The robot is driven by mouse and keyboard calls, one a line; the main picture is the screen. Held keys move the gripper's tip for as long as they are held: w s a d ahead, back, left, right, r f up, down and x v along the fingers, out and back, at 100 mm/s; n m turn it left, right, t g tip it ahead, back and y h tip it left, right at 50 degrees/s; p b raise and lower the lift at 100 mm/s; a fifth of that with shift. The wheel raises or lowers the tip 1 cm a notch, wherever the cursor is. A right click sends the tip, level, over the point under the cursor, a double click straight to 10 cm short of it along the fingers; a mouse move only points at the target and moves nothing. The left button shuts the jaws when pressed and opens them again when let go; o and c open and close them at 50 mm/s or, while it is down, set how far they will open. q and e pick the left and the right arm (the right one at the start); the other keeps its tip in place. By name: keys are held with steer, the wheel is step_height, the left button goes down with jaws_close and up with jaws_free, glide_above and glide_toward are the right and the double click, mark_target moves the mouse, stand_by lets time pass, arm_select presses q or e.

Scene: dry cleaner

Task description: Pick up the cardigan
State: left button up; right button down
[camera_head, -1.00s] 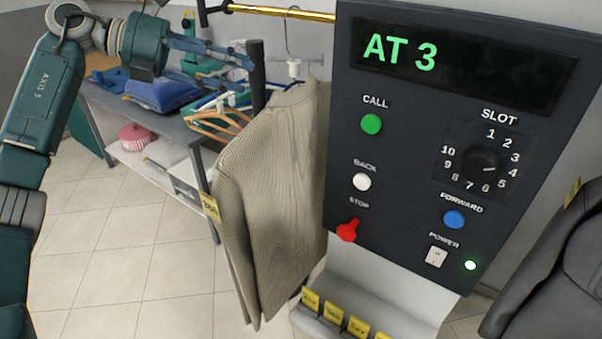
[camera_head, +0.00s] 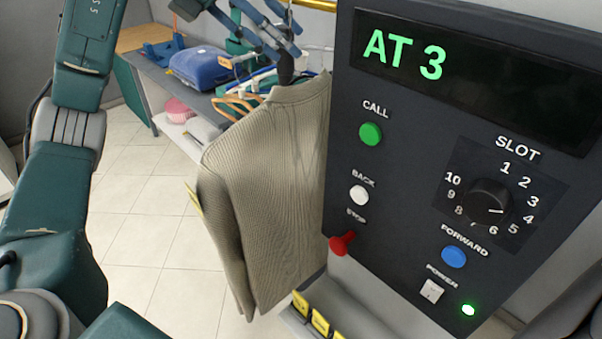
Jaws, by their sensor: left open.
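The cardigan (camera_head: 268,185) is a ribbed beige knit that hangs upright in the middle of the view, just left of the control panel. A yellow tag (camera_head: 194,199) sticks out at its left edge. My left gripper (camera_head: 284,42) is open above the cardigan's collar, at the height of the hanger's upper part. Its blue fingers overlap the hanger's hook in the view, and I cannot tell whether they touch it. My right gripper is not in view.
The control panel (camera_head: 400,205) reads "AT 3" and stands close to the cardigan's right side. A gold rail (camera_head: 318,5) runs above. Behind is a table with folded blue cloth (camera_head: 208,68) and hangers (camera_head: 238,104). Yellow tags (camera_head: 320,321) line a ledge below.

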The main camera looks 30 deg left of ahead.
mark_target(302, 70)
arm_select(q)
steer(key=x, duration=0.2)
steer(key=p+x, duration=0.1)
steer(key=x, duration=0.2)
steer(key=shift+f, duration=0.5)
steer(key=shift+w+d+f, duration=0.1)
steer(key=c, duration=0.8)
jaws_close()
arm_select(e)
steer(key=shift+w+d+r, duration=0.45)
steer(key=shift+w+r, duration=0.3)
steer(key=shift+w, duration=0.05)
